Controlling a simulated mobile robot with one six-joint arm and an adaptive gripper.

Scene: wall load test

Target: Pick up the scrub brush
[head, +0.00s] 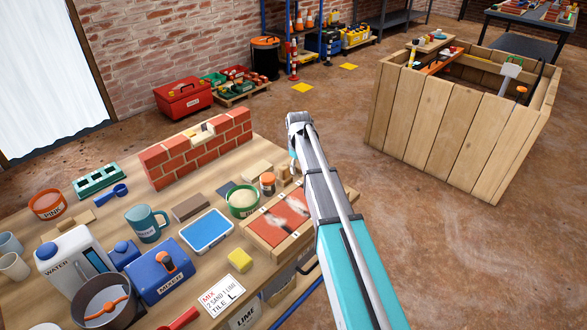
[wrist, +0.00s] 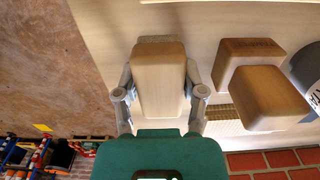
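In the wrist view my gripper (wrist: 160,72) has one finger on each side of a pale wooden block with a grey, rough band at its far end, which looks like the scrub brush (wrist: 160,85). The fingertips lie close along its two long sides. I cannot tell whether they press on it or stand slightly apart. In the head view my arm crosses the right end of the workbench (head: 130,190), and my gripper is mostly hidden behind it. A small wooden piece (head: 284,173) shows just left of the arm there.
Two more wooden blocks (wrist: 247,54) (wrist: 266,98) and a dark container (wrist: 309,68) stand close on the right in the wrist view. A wooden crate (head: 450,125) stands right.

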